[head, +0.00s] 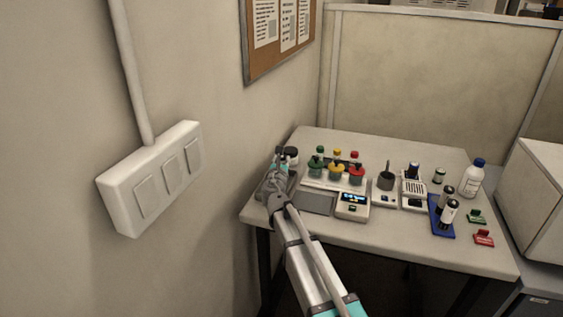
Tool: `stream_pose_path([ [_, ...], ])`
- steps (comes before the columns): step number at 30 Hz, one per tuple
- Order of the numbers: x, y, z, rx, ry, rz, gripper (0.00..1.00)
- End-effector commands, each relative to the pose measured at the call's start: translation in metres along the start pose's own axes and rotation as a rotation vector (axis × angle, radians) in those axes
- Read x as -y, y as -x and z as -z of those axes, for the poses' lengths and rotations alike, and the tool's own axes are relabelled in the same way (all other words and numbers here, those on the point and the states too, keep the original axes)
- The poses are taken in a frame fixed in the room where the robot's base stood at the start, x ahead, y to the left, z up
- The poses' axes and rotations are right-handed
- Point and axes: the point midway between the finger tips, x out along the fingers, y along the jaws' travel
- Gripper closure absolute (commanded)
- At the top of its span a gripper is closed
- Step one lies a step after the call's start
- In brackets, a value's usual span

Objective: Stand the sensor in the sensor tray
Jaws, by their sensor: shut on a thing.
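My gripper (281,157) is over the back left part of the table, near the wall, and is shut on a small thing. The gripper and arm mostly hide that thing, so I cannot tell whether it is the sensor. A dark-topped, pale round object (291,154) shows right beside the fingertips; I cannot tell whether they touch. A blue tray (435,228) at the right of the table bears dark-and-white cylinders (449,212). I cannot tell for sure that it is the sensor tray.
Right of my gripper stands a rack with green, yellow and red-topped items (336,168), behind a device with a lit display (353,206). Further right are a dark cup (386,181), a white slotted device (414,190), a blue-capped bottle (473,180), and green and red clips (484,238).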

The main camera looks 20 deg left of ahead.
Motion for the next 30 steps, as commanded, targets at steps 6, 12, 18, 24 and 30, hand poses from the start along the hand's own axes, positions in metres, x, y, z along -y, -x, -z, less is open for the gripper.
stream_pose_path([
  [6,0.000,0.000,0.003,0.000,0.000,0.000,0.44],
  [12,0.000,0.000,0.003,0.000,0.000,0.000,0.23],
  [18,0.000,0.000,0.003,0.000,0.000,0.000,0.23],
  [24,0.000,0.000,0.001,0.000,0.000,0.000,0.23],
  [30,0.001,0.011,0.000,0.000,0.000,0.000,0.23],
])
